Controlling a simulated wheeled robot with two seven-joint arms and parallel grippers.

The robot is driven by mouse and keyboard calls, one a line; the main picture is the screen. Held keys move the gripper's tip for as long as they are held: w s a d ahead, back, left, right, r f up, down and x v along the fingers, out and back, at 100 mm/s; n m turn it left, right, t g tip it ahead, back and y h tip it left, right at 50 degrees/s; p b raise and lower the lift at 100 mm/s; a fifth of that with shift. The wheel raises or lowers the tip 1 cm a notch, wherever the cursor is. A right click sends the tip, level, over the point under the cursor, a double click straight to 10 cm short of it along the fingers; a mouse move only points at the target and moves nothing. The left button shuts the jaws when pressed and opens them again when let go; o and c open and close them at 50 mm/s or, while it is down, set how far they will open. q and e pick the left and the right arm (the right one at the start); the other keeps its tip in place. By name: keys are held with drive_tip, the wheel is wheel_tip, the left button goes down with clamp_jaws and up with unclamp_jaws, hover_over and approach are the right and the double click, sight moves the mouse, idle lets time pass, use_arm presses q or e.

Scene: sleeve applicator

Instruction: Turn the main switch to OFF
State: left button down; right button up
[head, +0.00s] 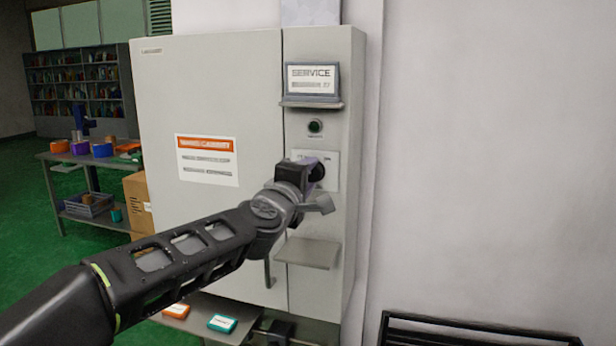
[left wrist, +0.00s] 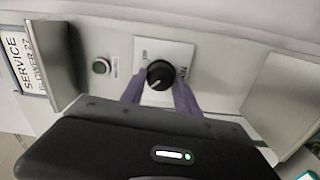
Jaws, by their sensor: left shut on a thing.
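The main switch is a round black knob (left wrist: 160,75) with a white pointer mark, on a pale plate (left wrist: 178,50) in the left wrist view. In the head view the plate (head: 331,158) shows on the narrow right panel of the grey cabinet (head: 230,70), and my gripper partly hides the knob. My left gripper (head: 314,172) reaches it from the left. Its two purplish fingers (left wrist: 158,92) are shut on the knob, one on each side. The plate's lettering is too small to read, so I cannot tell which position the pointer marks. My right gripper is not in view.
Above the knob are a green round button (head: 315,126) and a SERVICE sign (head: 311,79) on a ledge. A small shelf (head: 308,252) juts out below. A workbench (head: 75,160) and a cardboard box (head: 139,203) stand at left. The wall at right is bare.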

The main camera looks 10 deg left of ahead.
use_arm(q)
drive_tip(key=c, duration=0.9)
unclamp_jaws()
drive_tip(key=s, duration=0.7)
drive_tip(key=shift+s+a, duration=0.25)
drive_tip(key=shift+s, duration=0.15)
